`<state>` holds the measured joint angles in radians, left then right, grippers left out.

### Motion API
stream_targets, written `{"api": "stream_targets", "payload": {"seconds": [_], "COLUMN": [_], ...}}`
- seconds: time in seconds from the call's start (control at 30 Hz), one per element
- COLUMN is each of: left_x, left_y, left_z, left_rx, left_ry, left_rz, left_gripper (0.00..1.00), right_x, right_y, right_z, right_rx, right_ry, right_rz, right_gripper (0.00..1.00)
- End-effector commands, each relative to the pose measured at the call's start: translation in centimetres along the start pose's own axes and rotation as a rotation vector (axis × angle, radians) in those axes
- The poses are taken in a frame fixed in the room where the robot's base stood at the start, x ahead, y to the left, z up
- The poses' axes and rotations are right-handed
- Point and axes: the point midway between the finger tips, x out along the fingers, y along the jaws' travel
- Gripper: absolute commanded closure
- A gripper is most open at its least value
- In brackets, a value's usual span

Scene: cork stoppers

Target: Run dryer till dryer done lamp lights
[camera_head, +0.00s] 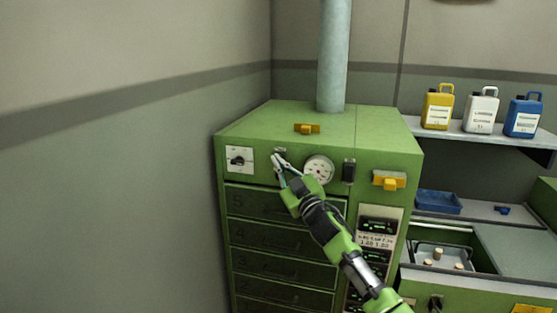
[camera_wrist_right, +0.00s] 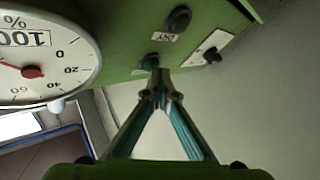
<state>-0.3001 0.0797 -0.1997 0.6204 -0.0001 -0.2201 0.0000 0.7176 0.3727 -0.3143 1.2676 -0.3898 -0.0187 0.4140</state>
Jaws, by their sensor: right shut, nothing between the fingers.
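The green dryer cabinet (camera_head: 380,150) stands in the corner with numbered drawers. My right gripper (camera_head: 278,160) is shut and empty at the upper front panel, between the rotary switch (camera_head: 239,158) and the round gauge (camera_head: 319,169). In the right wrist view, the fingertips (camera_wrist_right: 155,80) meet at or just in front of a small round fitting (camera_wrist_right: 150,61), which they partly hide; contact cannot be told. A dark round fitting (camera_wrist_right: 179,18) with a small label sits beside it. Neither fitting looks lit. The switch on its white plate also shows (camera_wrist_right: 212,54). My left gripper is not in view.
A grey pipe (camera_head: 334,60) rises from the cabinet top, near a yellow block (camera_head: 307,128). A yellow handle (camera_head: 389,180) is at the panel's right. Yellow, white and blue jugs (camera_head: 481,110) stand on a shelf. Corks (camera_head: 438,254) stand in a tray at lower right.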

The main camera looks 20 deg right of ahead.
Motion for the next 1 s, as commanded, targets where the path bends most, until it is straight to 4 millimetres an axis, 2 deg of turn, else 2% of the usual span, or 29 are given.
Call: {"api": "stream_targets", "payload": {"seconds": [0.47, 0.77, 1.0], "left_x": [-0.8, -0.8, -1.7], "left_y": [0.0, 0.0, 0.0], "left_z": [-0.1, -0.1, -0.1], "left_rx": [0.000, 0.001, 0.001], "left_ry": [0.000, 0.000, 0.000], "left_rz": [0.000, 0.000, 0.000], "left_gripper": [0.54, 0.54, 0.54], "right_x": [-1.2, -1.3, -2.6], "right_y": [-0.8, -0.9, -1.9], "right_z": [-0.9, -0.9, -2.0], "right_rx": [0.001, 0.000, 0.001], "right_ry": [0.000, 0.000, 0.000], "right_rz": [0.001, 0.000, -0.001], "right_gripper": [1.00, 1.00, 1.00]}}
